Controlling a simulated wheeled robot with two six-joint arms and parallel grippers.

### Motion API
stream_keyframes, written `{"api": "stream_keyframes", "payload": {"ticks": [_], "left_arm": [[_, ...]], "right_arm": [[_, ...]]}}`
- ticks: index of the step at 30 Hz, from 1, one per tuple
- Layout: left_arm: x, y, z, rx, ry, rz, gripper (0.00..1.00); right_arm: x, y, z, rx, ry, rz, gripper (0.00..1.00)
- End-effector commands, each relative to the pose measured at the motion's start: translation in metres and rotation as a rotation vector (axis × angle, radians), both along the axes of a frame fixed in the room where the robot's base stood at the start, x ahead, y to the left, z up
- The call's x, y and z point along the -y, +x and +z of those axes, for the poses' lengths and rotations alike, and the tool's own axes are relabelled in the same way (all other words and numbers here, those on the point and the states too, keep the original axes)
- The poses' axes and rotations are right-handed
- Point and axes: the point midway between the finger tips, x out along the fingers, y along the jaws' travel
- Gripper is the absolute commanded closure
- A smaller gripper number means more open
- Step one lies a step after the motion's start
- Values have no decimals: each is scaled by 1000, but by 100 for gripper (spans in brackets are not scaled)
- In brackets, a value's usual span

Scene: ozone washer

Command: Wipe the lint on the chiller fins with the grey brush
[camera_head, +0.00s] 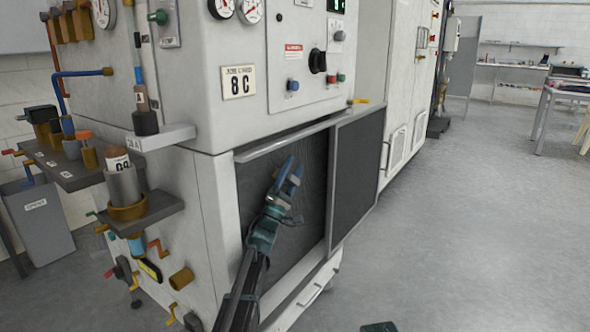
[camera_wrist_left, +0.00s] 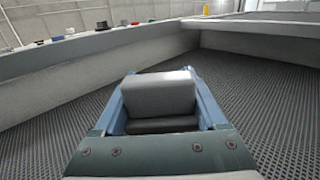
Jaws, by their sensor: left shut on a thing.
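My left gripper (camera_head: 288,178) reaches in front of the dark chiller fins (camera_head: 306,218) in the opening of the white machine. Its blue jaws are shut on a grey block, which I take to be the grey brush (camera_wrist_left: 160,95); it fills the space between the fingers in the left wrist view. The finely ribbed fins (camera_wrist_left: 262,95) spread around the gripper there. I cannot tell whether the brush touches them. No lint can be made out.
A grey-framed dark panel (camera_head: 357,165) stands beside the opening on the right. A light frame (camera_wrist_left: 95,65) borders the fins in the wrist view. A control panel (camera_head: 310,60) is above, and pipes and a cup-like holder (camera_head: 124,190) stick out at left. The floor (camera_head: 450,230) at right is clear.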

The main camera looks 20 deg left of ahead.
Motion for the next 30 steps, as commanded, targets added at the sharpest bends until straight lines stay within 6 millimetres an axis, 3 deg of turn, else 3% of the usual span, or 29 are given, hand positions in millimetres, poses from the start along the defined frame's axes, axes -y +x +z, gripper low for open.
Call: {"api": "stream_keyframes", "payload": {"ticks": [8,25,30], "left_arm": [[2,-8,0,1,-1,2,100],[51,-24,0,1,0,-1,100],[57,-25,0,1,0,1,100]], "right_arm": [[0,0,-1,0,0,0,50],[0,0,0,0,0,0,50],[0,0,0,0,0,0,50]]}}
